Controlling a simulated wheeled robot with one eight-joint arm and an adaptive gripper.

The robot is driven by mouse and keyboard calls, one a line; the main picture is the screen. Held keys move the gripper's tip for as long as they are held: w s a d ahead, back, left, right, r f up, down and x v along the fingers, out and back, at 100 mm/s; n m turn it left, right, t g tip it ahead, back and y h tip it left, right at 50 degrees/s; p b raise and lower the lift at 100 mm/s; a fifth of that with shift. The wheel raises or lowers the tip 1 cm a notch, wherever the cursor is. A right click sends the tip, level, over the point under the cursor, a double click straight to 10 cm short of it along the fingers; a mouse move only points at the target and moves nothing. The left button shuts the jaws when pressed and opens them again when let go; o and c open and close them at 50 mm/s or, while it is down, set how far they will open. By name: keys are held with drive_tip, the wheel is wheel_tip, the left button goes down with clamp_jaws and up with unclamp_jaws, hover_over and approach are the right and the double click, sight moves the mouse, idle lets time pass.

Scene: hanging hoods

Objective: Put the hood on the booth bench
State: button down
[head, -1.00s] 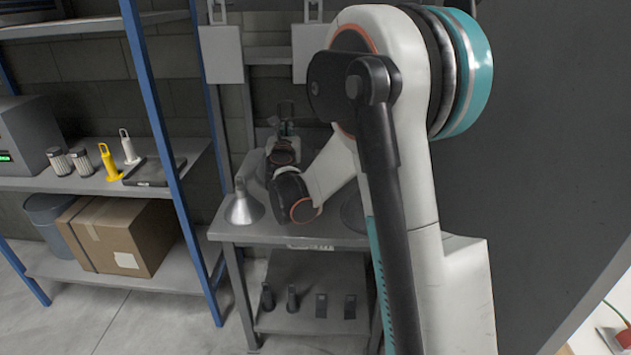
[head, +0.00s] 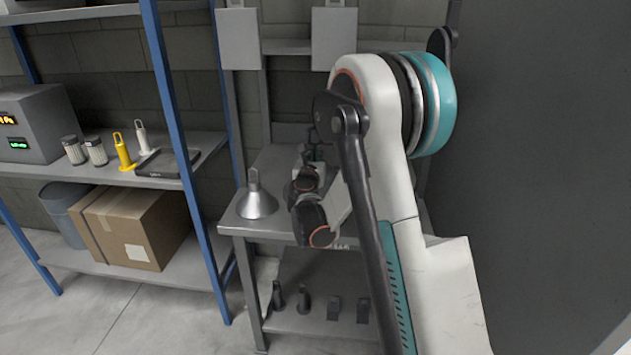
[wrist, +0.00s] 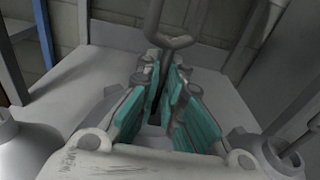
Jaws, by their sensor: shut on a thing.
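My gripper (wrist: 165,85) shows its teal pads closed together in the wrist view. A grey looped handle (wrist: 178,42) rises at its tips; I take it as the held hood's handle, whose body is hidden. In the head view my gripper (head: 315,145) is small and partly covered by my arm, over the back of the grey bench (head: 262,228). Another hood, a silver cone with a narrow neck (head: 257,203), stands upright on the bench's front left. It also shows at the lower left of the wrist view (wrist: 25,150). Whether the held hood touches the bench cannot be told.
A blue-posted shelf (head: 75,172) stands left, with a yellow looped piece (head: 124,152), a carton (head: 135,225) and a bin. Two pale panels (head: 238,40) hang above the bench. Small dark pieces (head: 334,308) stand on its lower shelf. A dark wall (head: 545,150) is at right.

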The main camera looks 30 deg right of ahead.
wheel_tip(320, 180, down, 6)
drive_tip(key=shift+f+b, duration=0.25)
drive_tip(key=shift+b, duration=0.8)
drive_tip(key=shift+r, duration=0.1)
drive_tip(key=c, duration=2.1)
unclamp_jaws()
drive_tip(key=shift+f, duration=0.2)
drive_tip(key=o, duration=0.4)
drive_tip(key=shift+r, duration=0.1)
